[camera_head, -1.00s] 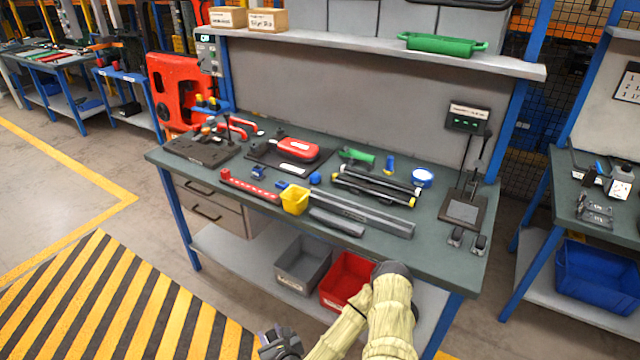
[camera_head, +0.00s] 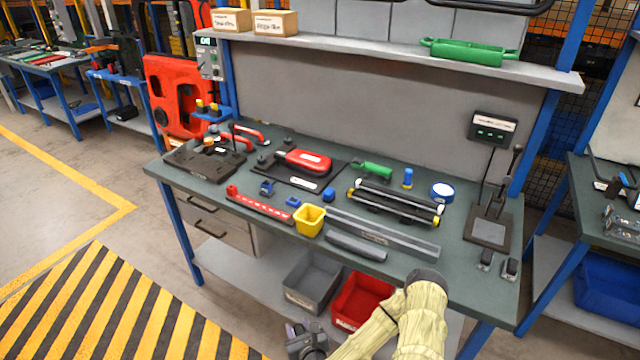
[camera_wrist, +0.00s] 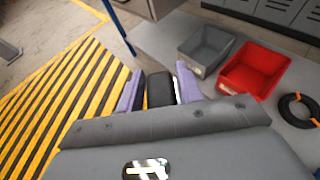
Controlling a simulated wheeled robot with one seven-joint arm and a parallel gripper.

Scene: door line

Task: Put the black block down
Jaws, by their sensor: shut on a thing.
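The black block (camera_wrist: 160,90) sits between the two purple-grey fingers of my gripper (camera_wrist: 158,88) in the wrist view. My gripper is shut on it. In the head view my gripper (camera_head: 306,338) is low at the bottom edge, in front of the workbench and below its top; the block cannot be made out clearly there. In the wrist view the block is over the floor by the striped area, left of the lower shelf.
The workbench top (camera_head: 455,255) carries several tools and a yellow cup (camera_head: 310,220). A grey bin (camera_head: 312,282) and a red bin (camera_head: 360,298) stand on its lower shelf (camera_head: 225,258). Black-and-yellow floor stripes (camera_head: 110,310) lie at left. A black ring (camera_wrist: 299,110) lies right of the red bin.

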